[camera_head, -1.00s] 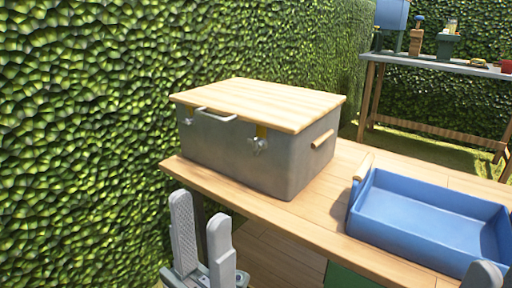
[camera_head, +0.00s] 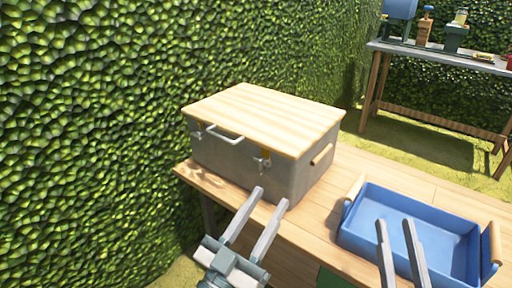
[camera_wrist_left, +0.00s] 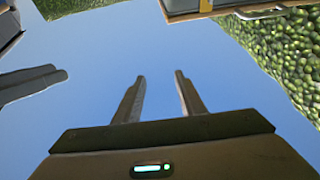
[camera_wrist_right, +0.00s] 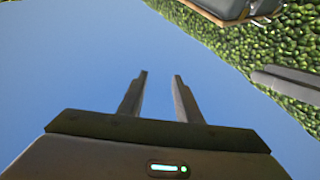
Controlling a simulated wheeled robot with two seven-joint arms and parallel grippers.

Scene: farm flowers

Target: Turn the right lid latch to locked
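The grey box (camera_head: 226,160) with a pale wooden lid (camera_head: 265,115) stands on the wooden table, its lid down. The left lid latch (camera_head: 197,133) is at the other end of the front, beside the white lid handle (camera_head: 224,134). My left gripper (camera_head: 270,196) is open and empty in front of the box, below the right latch in the picture. My right gripper (camera_head: 396,222) is open and empty in front of the blue tray. Neither gripper visibly holds anything.
The blue tray (camera_head: 360,242) with wooden handles stands on the table (camera_head: 320,215), right of the box. A hedge (camera_head: 90,130) rises close on the left. A second table (camera_head: 440,58) with several items stands at the back right. Bare tabletop lies between box and tray.

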